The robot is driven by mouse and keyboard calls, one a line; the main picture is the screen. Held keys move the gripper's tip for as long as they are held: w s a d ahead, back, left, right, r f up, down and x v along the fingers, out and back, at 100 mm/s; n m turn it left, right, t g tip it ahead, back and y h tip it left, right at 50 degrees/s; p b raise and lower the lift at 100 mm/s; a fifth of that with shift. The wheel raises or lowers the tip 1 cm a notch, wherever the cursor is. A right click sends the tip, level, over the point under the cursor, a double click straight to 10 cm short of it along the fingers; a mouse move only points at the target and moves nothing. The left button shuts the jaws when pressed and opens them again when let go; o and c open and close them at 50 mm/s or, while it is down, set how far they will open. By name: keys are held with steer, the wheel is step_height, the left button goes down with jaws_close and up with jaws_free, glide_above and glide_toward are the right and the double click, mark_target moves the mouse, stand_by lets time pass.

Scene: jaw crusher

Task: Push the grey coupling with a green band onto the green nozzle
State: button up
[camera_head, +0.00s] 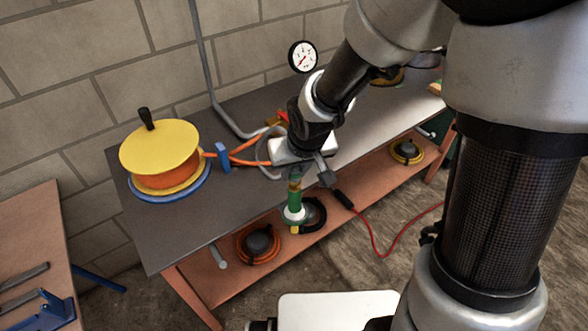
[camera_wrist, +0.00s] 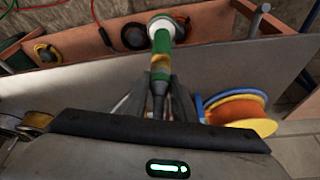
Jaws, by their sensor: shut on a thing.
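The green nozzle (camera_head: 295,198) has a white collar at its outer end and sticks out past the front edge of the grey bench. In the wrist view the nozzle (camera_wrist: 161,42) is straight ahead of the fingers, with a yellowish-brown section at its near end. My gripper (camera_head: 295,170) is at the nozzle's near end, over the bench edge. In the wrist view my gripper (camera_wrist: 160,82) is shut on a dark grey piece (camera_wrist: 158,100), seemingly the coupling. The fingers hide most of it, and its green band is not clear. I cannot tell whether coupling and nozzle touch.
A yellow reel (camera_head: 160,147) with orange hose stands at the bench's left, beside a blue guide (camera_head: 222,157). A grey hose loops near my gripper. A black handle (camera_head: 343,199) with a red cable hangs at the front edge. Coiled hoses (camera_head: 259,243) lie on the lower shelf.

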steer(key=shift+f+b, duration=0.6)
steer(key=shift+b, duration=0.05)
stand_by(0.4)
steer(key=o, duration=1.1)
steer(key=shift+r, duration=0.1)
steer(key=p+v, duration=0.5)
steer(key=v, duration=1.2)
steer(key=shift+s+r, duration=0.1)
steer(key=shift+s, duration=0.05)
